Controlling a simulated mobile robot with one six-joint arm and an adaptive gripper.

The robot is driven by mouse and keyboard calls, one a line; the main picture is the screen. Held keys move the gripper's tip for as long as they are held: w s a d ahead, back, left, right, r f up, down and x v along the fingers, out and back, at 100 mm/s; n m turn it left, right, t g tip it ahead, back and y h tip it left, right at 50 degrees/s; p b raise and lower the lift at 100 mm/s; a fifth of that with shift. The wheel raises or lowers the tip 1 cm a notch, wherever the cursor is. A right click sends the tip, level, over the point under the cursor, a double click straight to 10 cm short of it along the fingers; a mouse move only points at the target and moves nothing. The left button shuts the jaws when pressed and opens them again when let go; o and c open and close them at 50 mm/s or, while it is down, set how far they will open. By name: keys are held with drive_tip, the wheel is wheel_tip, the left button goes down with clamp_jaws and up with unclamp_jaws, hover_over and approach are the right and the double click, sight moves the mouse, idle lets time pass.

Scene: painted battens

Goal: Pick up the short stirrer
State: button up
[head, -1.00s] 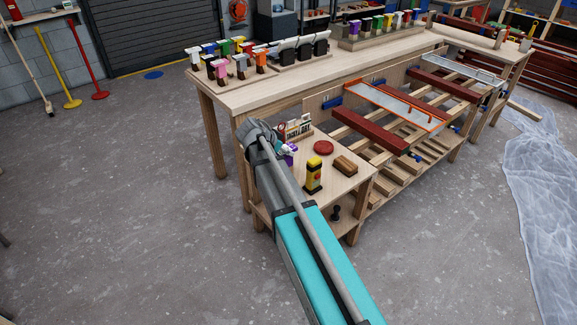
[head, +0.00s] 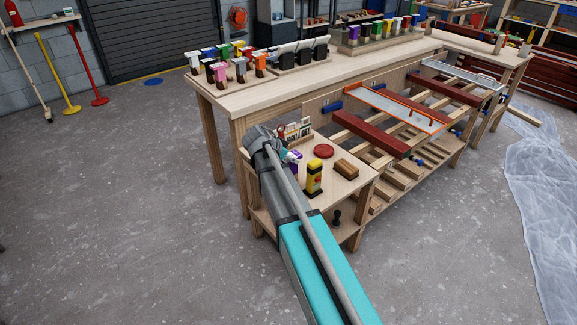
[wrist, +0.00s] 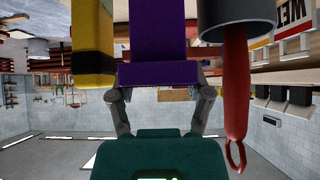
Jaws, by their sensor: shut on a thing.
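In the wrist view, a purple T-shaped piece (wrist: 158,30) stands between the fingers of my gripper (wrist: 160,85). The fingers are shut on its wide crossbar, and its stem runs off the top edge. I cannot tell from its shape whether it is the short stirrer. In the head view, my arm hides most of the gripper; a little purple (head: 295,167) shows beside it over the low side shelf. A red handle with a loop (wrist: 236,100) sticks out of a dark grey cup (wrist: 236,22), right of the gripper in the wrist view.
A yellow and black container (head: 313,178) stands close by; it also shows in the wrist view (wrist: 92,45). A red disc (head: 323,151) and a brown block (head: 346,169) lie on the shelf (head: 345,188). A small sign (head: 298,128) stands behind. Racks of coloured T-shaped pieces (head: 222,65) fill the bench.

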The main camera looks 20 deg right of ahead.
drive_tip(key=shift+f+b, duration=0.8)
drive_tip(key=shift+f, duration=0.35)
drive_tip(key=shift+f, duration=0.2)
drive_tip(key=o, duration=1.3)
drive_tip(key=shift+r, duration=0.1)
drive_tip(key=shift+r, duration=0.1)
drive_tip(key=shift+r, duration=0.15)
drive_tip(key=shift+s+a+r+p, duration=0.2)
drive_tip(key=shift+a+r+p, duration=0.3)
drive_tip(key=shift+p, duration=0.15)
drive_tip(key=shift+p+v, duration=3.65)
drive_tip(key=shift+v, duration=1.55)
